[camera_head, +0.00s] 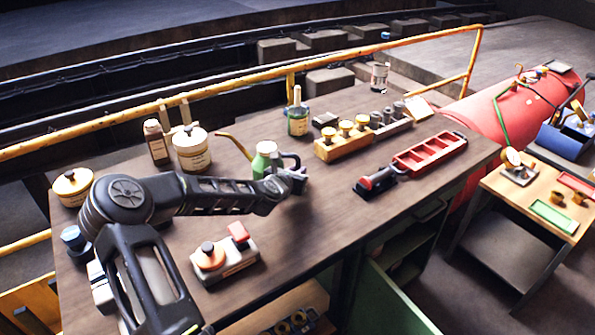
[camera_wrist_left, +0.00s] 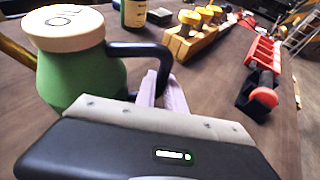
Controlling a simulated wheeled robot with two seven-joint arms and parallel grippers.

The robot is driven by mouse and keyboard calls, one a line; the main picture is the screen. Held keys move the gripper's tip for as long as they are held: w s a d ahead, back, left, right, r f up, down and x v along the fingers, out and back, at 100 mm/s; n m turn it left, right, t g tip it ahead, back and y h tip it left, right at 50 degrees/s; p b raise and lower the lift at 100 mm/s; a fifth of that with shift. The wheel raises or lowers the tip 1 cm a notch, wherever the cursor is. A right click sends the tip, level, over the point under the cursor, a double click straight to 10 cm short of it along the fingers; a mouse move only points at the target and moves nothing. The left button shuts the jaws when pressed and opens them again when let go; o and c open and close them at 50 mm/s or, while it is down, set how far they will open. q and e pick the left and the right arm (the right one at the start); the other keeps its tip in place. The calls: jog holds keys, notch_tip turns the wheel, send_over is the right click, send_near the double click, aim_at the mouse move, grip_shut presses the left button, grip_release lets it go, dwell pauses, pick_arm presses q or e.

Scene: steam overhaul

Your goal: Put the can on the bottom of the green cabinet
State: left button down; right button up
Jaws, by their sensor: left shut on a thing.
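The green oil can (camera_head: 266,163) stands on the wooden workbench, its long yellow spout pointing to the upper left. In the left wrist view the can (camera_wrist_left: 75,75) fills the left side, with a pale lid and a dark handle (camera_wrist_left: 145,50). My left gripper (camera_head: 294,182) is at the handle on the can's right side; its pale fingers (camera_wrist_left: 162,92) are shut on the handle. The can looks upright; its base is partly hidden by my gripper. The green cabinet is under the bench, its green door (camera_head: 392,305) open, its inside only partly visible. My right gripper is not in view.
Near the can are a cream pot (camera_head: 192,152), a brown bottle (camera_head: 156,143) and a green bottle (camera_head: 298,120). Bare bench lies right of the can.

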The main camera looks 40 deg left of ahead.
pick_arm(q)
jog(key=shift+f, duration=0.15)
jog(key=c, duration=1.4)
grip_release()
jog(key=shift+r, duration=0.2)
jog(key=v, duration=1.2)
jog(key=shift+o, duration=0.2)
